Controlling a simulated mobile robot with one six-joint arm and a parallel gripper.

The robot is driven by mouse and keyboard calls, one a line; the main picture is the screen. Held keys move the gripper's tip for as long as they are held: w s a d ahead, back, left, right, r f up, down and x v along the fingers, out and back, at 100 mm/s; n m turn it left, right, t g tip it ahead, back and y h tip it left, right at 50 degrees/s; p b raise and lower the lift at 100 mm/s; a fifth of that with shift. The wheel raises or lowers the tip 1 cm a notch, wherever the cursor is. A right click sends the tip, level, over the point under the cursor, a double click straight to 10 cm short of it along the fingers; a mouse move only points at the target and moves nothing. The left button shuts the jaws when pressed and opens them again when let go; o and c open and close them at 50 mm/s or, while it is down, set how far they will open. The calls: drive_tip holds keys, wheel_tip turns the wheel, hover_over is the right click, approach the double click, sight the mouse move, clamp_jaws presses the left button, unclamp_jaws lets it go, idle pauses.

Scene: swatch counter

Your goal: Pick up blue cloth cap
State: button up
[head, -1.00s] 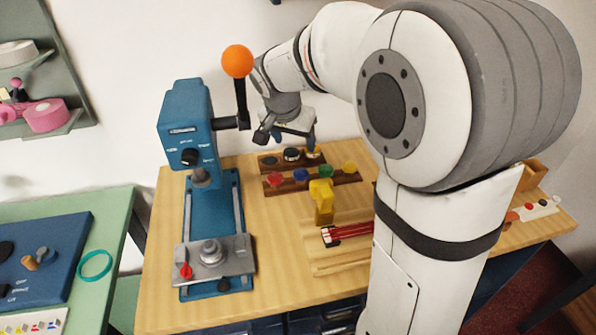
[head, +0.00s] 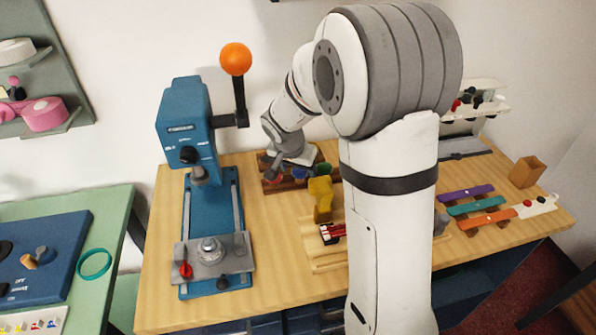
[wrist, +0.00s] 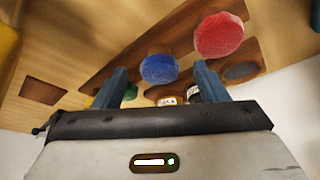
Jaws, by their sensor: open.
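The blue cloth cap (wrist: 159,69) is a round, fuzzy disc that shows in the gap between my open fingertips in the wrist view. In the head view the blue cap (head: 300,173) is in a row in a wooden rack, just below my gripper (head: 284,166). In the wrist view my gripper (wrist: 161,78) is open, with one blue finger on each side of the cap. I cannot tell how far the fingertips are from it. A red cap (wrist: 219,35) sits beside it at upper right. A green cap (wrist: 130,91) is partly hidden behind the left finger.
The blue press (head: 188,130) with its orange-knobbed lever (head: 236,60) stands left of my gripper. A yellow block (head: 321,198) stands in front of the cap rack. Coloured bars, including a purple one (head: 466,194), lie at right. Bare tabletop lies between press and rack.

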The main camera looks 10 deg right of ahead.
drive_tip(key=c, duration=0.8)
drive_tip(key=shift+r, duration=0.1)
wheel_tip(320, 180, up, 10)
drive_tip(key=shift+f, duration=0.1)
